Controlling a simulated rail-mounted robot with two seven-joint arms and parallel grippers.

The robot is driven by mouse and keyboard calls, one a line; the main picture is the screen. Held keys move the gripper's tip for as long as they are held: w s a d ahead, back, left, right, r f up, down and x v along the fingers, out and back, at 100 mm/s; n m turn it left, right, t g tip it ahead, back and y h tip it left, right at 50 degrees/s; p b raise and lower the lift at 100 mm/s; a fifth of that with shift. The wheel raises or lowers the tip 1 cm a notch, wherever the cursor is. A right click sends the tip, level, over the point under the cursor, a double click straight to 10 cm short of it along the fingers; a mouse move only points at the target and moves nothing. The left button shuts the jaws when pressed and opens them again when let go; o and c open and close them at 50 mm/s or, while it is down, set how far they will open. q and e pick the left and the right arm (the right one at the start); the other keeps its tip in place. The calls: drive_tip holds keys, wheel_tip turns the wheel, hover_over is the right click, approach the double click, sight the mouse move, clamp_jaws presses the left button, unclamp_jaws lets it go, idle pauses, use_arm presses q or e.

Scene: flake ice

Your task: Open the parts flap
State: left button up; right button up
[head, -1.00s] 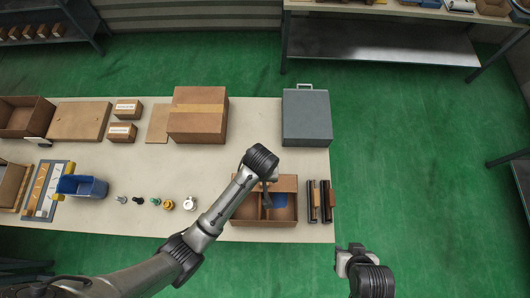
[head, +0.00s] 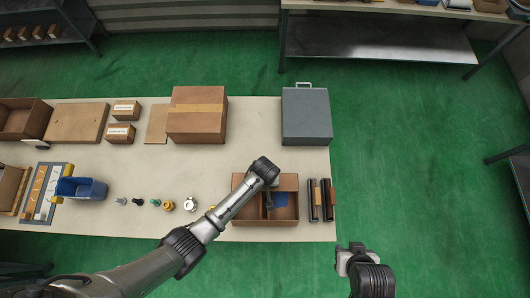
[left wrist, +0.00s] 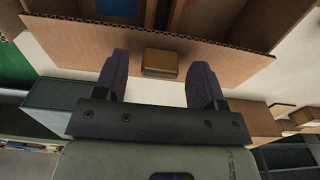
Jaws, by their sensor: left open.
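An open cardboard parts box (head: 285,221) with a divider stands near the table's front right. A blue item (head: 281,200) lies in its right compartment. A brown cardboard panel (head: 288,182) spans the box's far side; I take it as the flap, and its angle is unclear. In the head view my wrist hides this contact area. My right gripper (head: 345,262) is off the table's front right; its jaws are unclear.
A grey case (head: 306,118) and a taped carton (head: 198,115) stand behind. Several small fittings (head: 155,203) and a blue bin (head: 80,188) are to the left. Table space behind the box is clear.

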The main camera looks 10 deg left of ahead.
use_arm(q)
drive_tip(key=shift+f, duration=0.4)
drive_tip(key=shift+c, duration=0.5)
clamp_jaws()
